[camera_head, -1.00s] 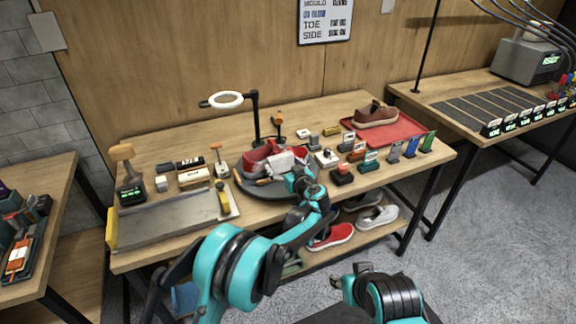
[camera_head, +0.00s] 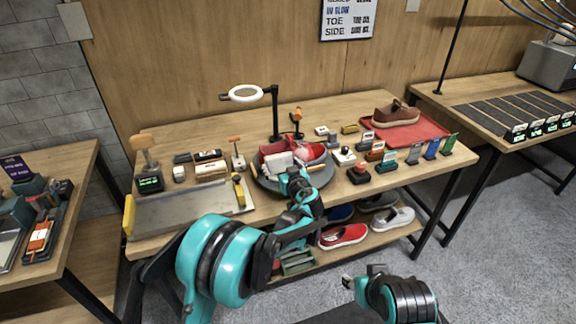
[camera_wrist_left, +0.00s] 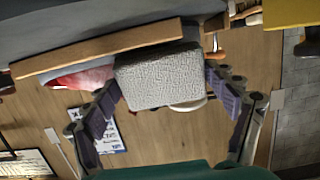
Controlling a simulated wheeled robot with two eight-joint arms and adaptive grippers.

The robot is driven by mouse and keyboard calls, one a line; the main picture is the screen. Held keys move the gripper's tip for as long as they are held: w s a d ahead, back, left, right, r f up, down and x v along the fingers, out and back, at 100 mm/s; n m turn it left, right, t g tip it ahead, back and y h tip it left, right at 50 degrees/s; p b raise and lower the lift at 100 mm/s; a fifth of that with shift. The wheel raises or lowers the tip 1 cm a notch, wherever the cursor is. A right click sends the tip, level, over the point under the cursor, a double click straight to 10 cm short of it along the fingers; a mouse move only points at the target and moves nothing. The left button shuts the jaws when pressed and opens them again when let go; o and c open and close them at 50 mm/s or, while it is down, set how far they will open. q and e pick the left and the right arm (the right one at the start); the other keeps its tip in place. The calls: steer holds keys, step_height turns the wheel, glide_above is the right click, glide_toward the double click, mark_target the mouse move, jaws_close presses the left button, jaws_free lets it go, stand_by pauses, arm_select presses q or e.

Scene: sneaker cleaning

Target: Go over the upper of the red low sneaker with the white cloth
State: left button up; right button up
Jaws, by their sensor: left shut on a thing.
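The red low sneaker (camera_head: 315,153) sits on a round dark stand (camera_head: 262,183) in the middle of the workbench. My left gripper (camera_head: 283,166) is shut on the white cloth (camera_head: 276,161), at the left part of the sneaker. In the left wrist view the cloth (camera_wrist_left: 160,75) is a pale textured block between the fingers of my left gripper (camera_wrist_left: 165,95). Part of the red sneaker (camera_wrist_left: 88,77) shows beside it. The cloth and my arm hide part of the upper; whether the cloth touches it I cannot tell.
A grey metal tray (camera_head: 185,210) lies left. Several small blocks and bottles stand right, before a red mat (camera_head: 432,133) with a brown shoe (camera_head: 396,113). More shoes, including another red one (camera_head: 343,235), lie on the lower shelf.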

mark_target(308, 155)
arm_select(q)
steer(key=shift+a, duration=0.4)
steer(key=shift+w+d, duration=0.65)
steer(key=shift+d, duration=1.2)
steer(key=shift+w+d, duration=0.65)
steer(key=shift+d, duration=1.25)
steer(key=shift+w+d, duration=0.65)
steer(key=shift+d, duration=1.2)
steer(key=shift+s+a+b, duration=0.15)
steer(key=shift+s+a, duration=0.4)
steer(key=shift+a, duration=1.35)
steer(key=shift+s+a+b, duration=0.15)
steer(key=shift+s+a, duration=0.45)
steer(key=shift+a, duration=1.3)
steer(key=shift+s+a+b, duration=0.15)
steer(key=shift+s+a, duration=0.4)
steer(key=shift+a, duration=1.35)
steer(key=shift+d, duration=0.1)
steer(key=shift+v, duration=2.95)
